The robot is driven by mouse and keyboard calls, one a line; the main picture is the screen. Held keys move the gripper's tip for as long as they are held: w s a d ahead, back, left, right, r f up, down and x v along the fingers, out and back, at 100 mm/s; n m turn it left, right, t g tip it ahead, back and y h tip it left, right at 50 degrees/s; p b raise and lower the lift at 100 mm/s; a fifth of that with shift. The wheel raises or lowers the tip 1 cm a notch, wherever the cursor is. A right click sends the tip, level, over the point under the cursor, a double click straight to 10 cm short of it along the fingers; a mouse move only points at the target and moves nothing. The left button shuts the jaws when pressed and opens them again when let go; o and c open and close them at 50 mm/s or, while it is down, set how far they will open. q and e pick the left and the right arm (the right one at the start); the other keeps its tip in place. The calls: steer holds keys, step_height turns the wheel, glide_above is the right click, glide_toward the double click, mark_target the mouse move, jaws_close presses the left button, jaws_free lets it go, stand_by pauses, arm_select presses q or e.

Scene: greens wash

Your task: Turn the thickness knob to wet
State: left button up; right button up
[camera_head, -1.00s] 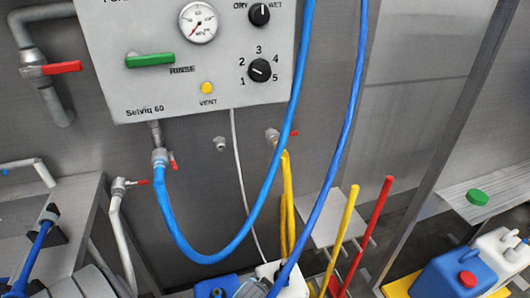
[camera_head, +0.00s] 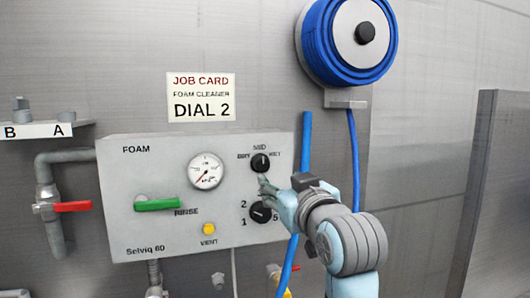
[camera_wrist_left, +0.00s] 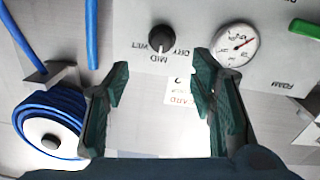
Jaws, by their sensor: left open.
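The black thickness knob (camera_head: 260,162) is at the upper right of the grey foam panel (camera_head: 120,225), with DRY, MID and WET around it. Its white mark appears to point up, at MID. My left gripper (camera_head: 265,187) is just below the knob in the head view, near the panel face. In the left wrist view the knob (camera_wrist_left: 162,38) appears upside down, beyond the open, empty fingers (camera_wrist_left: 161,78) and apart from them. My right gripper is not in view.
The numbered dial (camera_head: 260,212) sits below, partly hidden by my gripper. A pressure gauge (camera_head: 206,171), green rinse handle (camera_head: 157,205) and yellow vent button (camera_head: 209,229) are to the left. A blue hose (camera_head: 306,145) hangs close on the right, under a hose reel (camera_head: 320,45).

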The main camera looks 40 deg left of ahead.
mark_target(263, 166)
arm_select(q)
steer(key=p+x, duration=0.4)
steer(key=x, duration=0.8)
steer(key=shift+a+r+p, duration=0.1)
steer(key=shift+a+p, duration=0.2)
steer(key=shift+a, duration=0.05)
steer(key=shift+s+d+r, duration=0.1)
steer(key=shift+d+r, duration=0.05)
steer(key=c, duration=1.2)
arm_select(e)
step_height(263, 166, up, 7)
